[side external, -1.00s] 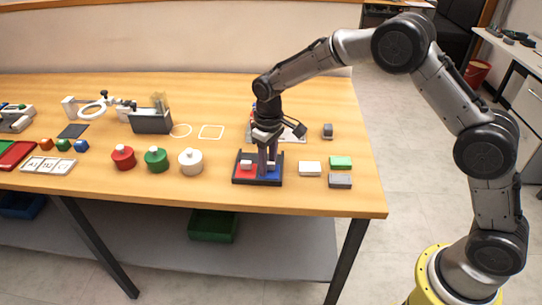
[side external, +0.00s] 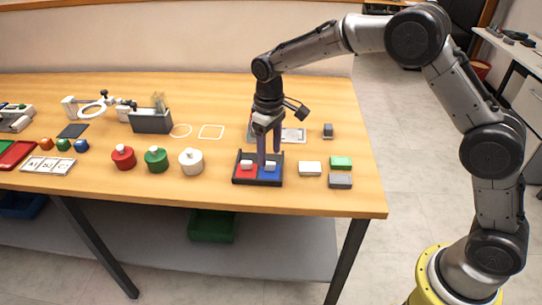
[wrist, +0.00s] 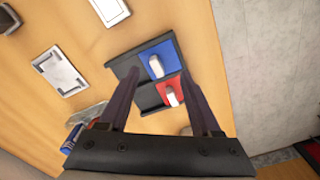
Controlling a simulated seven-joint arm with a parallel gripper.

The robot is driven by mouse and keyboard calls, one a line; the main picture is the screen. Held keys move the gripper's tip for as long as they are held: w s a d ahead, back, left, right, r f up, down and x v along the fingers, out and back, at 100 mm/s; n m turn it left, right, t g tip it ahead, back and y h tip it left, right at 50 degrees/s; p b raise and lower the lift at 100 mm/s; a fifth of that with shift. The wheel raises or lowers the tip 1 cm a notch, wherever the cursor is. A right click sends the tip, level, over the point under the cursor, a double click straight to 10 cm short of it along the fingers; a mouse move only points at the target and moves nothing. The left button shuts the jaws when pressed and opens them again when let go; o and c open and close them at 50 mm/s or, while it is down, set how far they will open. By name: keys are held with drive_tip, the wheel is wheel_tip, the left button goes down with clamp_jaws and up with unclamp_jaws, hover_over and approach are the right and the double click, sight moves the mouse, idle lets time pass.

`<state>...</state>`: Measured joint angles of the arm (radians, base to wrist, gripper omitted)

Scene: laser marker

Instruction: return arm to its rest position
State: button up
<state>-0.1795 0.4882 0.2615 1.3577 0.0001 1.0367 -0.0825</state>
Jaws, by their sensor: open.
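My gripper (side external: 269,150) is open and empty, pointing down just above the black two-part tray (side external: 236,177) near the table's front right. It also shows in the wrist view (wrist: 155,90), with its two fingers spread apart. The tray's left pad is red (side external: 245,174) and its right pad is blue (side external: 272,174). A small white piece (side external: 247,164) stands on the red pad and another white piece (side external: 270,165) on the blue pad. In the wrist view these pieces stand on the red (wrist: 171,96) and blue (wrist: 156,67) pads, apart from the fingers.
White (side external: 310,168), green (side external: 340,162) and grey (side external: 340,181) blocks lie right of the tray. Red (side external: 122,158), green (side external: 155,160) and white (side external: 190,162) jars stand left. A flat fixture (side external: 293,135) and a dark grey block (side external: 327,131) lie behind.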

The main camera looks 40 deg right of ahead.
drive_tip(key=shift+r, duration=0.8)
